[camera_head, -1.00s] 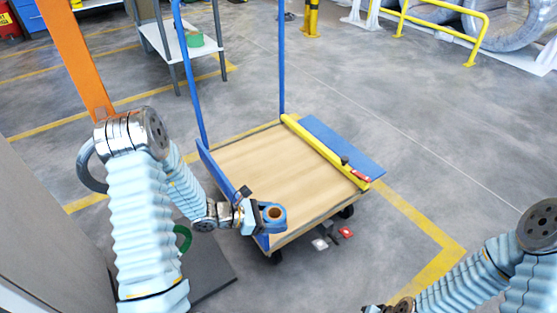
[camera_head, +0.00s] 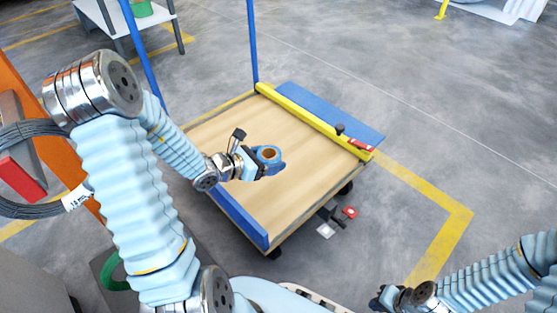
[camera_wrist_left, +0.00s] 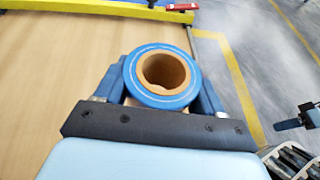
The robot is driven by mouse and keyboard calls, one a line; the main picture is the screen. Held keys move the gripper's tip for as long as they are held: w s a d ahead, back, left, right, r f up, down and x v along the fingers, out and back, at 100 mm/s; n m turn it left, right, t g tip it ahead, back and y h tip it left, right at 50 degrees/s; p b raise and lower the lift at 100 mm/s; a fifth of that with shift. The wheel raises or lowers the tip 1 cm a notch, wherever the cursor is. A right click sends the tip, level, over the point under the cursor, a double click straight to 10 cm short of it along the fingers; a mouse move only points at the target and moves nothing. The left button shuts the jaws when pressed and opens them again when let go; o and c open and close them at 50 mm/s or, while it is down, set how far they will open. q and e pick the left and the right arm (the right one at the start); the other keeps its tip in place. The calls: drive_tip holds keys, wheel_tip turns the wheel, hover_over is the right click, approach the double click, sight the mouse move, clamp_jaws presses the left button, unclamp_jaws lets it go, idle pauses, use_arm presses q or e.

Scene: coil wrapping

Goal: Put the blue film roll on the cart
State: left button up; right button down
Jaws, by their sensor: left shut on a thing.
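The blue film roll (camera_head: 268,153) has a brown cardboard core and is in my left gripper (camera_head: 266,163). In the left wrist view the roll (camera_wrist_left: 162,75) stands between the two blue fingers, its open core facing the camera. The cart (camera_head: 290,205) has a bare wooden deck, a blue edge and blue uprights. The roll is over the deck; I cannot tell the gap between them. My right gripper (camera_head: 388,298) is at the bottom right, away from the cart, and its jaws are too small and dark to read.
A yellow bar (camera_head: 310,119) with a red-handled tool (camera_head: 359,145) lies along the cart's far right edge. A blue board (camera_head: 335,115) is beyond it. Small red and white items (camera_head: 349,212) lie on the floor by the cart. A grey shelf (camera_head: 150,18) stands behind.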

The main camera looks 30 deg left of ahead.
use_arm(q)
drive_tip(key=w+f, duration=0.3)
drive_tip(key=w, duration=0.2)
drive_tip(key=b, duration=0.2)
hover_over(288, 168)
drive_tip(key=f, duration=0.5)
drive_tip(key=shift+s, duration=0.4)
drive_tip(key=shift+w+f, duration=0.2)
drive_tip(key=shift+f, duration=0.05)
drive_tip(key=f+b, duration=0.1)
drive_tip(key=f, duration=0.2)
drive_tip(key=shift+w+f, duration=0.15)
drive_tip(key=shift+w, duration=0.05)
drive_tip(key=shift+f, duration=0.25)
drive_tip(key=o, duration=1.1)
drive_tip(key=shift+r, duration=0.1)
